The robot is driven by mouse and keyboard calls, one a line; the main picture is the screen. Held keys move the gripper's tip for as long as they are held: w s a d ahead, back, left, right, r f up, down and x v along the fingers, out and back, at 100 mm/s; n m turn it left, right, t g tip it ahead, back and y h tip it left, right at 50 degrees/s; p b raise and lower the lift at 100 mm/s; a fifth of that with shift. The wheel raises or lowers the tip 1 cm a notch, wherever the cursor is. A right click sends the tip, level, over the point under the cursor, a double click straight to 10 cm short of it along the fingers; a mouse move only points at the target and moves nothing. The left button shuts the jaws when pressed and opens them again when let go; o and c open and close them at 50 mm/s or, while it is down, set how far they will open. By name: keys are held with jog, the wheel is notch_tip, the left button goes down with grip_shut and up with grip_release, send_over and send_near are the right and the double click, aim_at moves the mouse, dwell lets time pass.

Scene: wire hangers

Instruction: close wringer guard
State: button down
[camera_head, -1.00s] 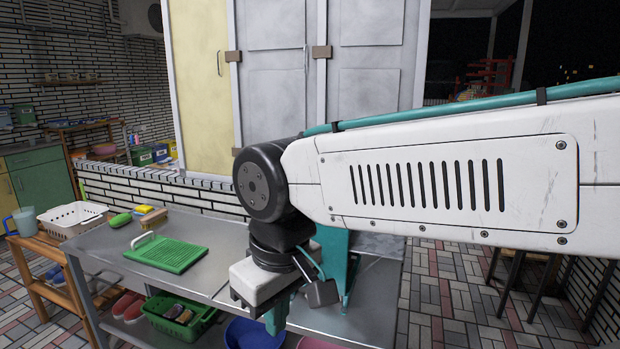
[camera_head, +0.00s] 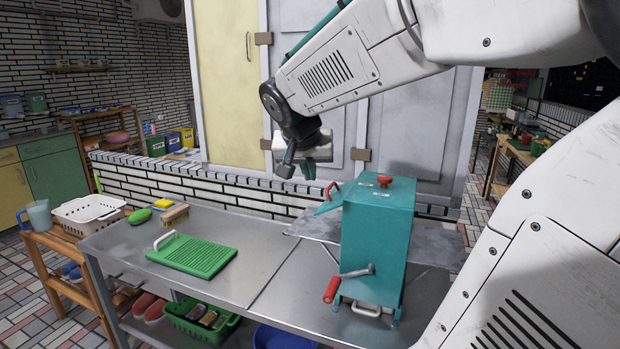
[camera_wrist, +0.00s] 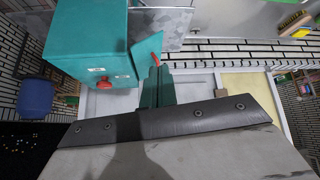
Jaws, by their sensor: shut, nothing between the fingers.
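The wringer (camera_head: 378,240) is a tall teal box with a red knob on its lid and a red-gripped crank on its front left. Its guard (camera_head: 328,207) is a teal flap with a red handle (camera_head: 331,189), and it sticks out from the box's left side, open. In the wrist view the guard (camera_wrist: 146,48) juts from the teal box (camera_wrist: 88,42). My gripper (camera_head: 310,170) is shut and empty, above and behind the guard. Its teal fingers (camera_wrist: 159,78) point toward the guard and overlap its edge in the wrist view; I cannot tell whether they touch.
The wringer stands on a metal table (camera_head: 250,235) that also holds a green washboard (camera_head: 193,254). A white brick wall (camera_head: 240,190) and pale cabinet doors (camera_head: 300,90) are behind. A grey metal sheet (camera_head: 312,226) lies beside the wringer. The table's middle is clear.

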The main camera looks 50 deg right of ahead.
jog(key=w+d+r+m+h, duration=0.2)
jog(key=w+d+m, duration=0.15)
jog(key=d, duration=0.75)
send_over(333, 183)
jog(key=s+a, duration=0.2)
jog(key=a, duration=0.1)
notch_tip(333, 183, down, 6)
jog(key=f, duration=0.3)
jog(key=shift+w+f, duration=0.3)
jog(key=shift+f, duration=0.35)
